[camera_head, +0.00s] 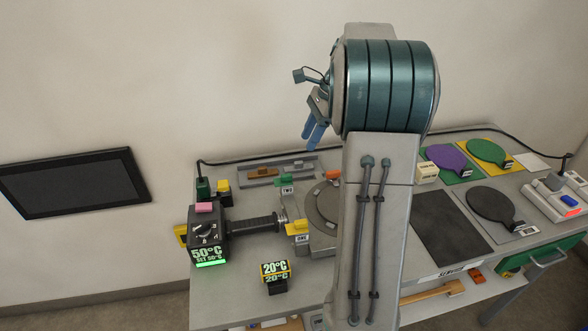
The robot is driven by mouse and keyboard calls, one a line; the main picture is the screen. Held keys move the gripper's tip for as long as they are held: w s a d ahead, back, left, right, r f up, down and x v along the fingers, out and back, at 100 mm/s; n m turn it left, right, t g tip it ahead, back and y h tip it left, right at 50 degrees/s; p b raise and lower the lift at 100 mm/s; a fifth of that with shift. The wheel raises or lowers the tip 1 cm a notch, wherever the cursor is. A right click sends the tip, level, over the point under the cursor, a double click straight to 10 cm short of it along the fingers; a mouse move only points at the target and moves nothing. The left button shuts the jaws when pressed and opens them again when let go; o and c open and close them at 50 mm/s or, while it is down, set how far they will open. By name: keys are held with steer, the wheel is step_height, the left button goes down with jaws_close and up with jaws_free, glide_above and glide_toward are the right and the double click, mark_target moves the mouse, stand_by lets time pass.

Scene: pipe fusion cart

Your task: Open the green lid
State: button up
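A small green block (286,181) stands at the middle left, and a green-topped post (203,187) is at the left edge. My gripper (314,134) has blue fingers pointing down and hangs above the back of the cart, touching nothing visible. Its fingers appear close together, seen from the side, so their opening is unclear.
A purple round piece (446,157) and a black one (491,203) lie nearby. A heater tool (209,231) reading 50°C and a 20°C display (275,270) are at left. My arm hides part of the cart's middle. A wall screen (75,183) hangs at far left.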

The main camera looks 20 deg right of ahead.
mark_target(291, 174)
steer(key=p+x, duration=0.1)
steer(key=x, duration=1)
steer(key=shift+w+f, duration=0.1)
steer(key=shift+f, duration=0.1)
jaws_close()
